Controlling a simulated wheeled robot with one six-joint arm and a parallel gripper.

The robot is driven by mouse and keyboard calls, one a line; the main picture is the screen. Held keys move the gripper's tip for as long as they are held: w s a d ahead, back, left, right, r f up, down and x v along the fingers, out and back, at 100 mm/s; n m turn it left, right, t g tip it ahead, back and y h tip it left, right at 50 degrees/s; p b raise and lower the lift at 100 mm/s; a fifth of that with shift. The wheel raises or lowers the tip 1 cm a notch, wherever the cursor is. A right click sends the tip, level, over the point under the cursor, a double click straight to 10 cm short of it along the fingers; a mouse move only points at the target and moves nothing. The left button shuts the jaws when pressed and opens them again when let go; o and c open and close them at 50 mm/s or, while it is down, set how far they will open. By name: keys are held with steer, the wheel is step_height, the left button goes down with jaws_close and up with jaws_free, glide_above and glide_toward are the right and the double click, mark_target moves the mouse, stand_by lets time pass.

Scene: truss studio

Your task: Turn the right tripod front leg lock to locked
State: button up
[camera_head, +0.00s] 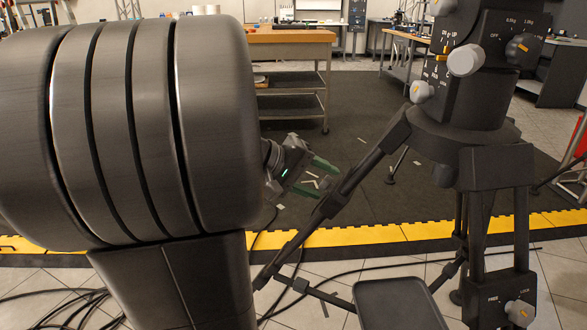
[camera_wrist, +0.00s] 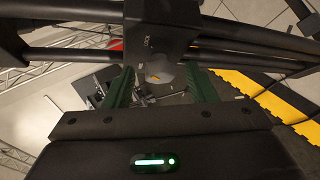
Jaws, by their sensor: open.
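The tripod stands at the right in the head view. Its near leg carries a dark lock block (camera_head: 492,290) marked FREE and LOCK, with a grey knob (camera_head: 520,312) bearing a small orange mark. My gripper (camera_head: 318,178) has green fingers and is beside the tripod's left-hand leg (camera_head: 350,182). In the wrist view, my open gripper (camera_wrist: 162,88) faces a dark lock block (camera_wrist: 150,30) marked LOCK. I cannot tell whether both views show the same lock, or the knob's exact setting.
The dark tripod head (camera_head: 465,95) has several knobs and dials. A dark flat plate (camera_head: 398,304) is low at the front. Cables lie on the tiles, and a yellow-edged dark mat (camera_head: 400,232) covers the floor behind. A wooden-topped cart (camera_head: 290,36) stands farther back.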

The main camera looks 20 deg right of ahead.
steer(key=p+v, duration=0.4)
steer(key=v, duration=0.9)
steer(key=shift+a, duration=0.2)
steer(key=shift+d, duration=0.1)
steer(key=b+x, duration=0.4)
steer(key=x, duration=0.9)
steer(key=shift+d+f, duration=0.1)
steer(key=shift+d, duration=0.15)
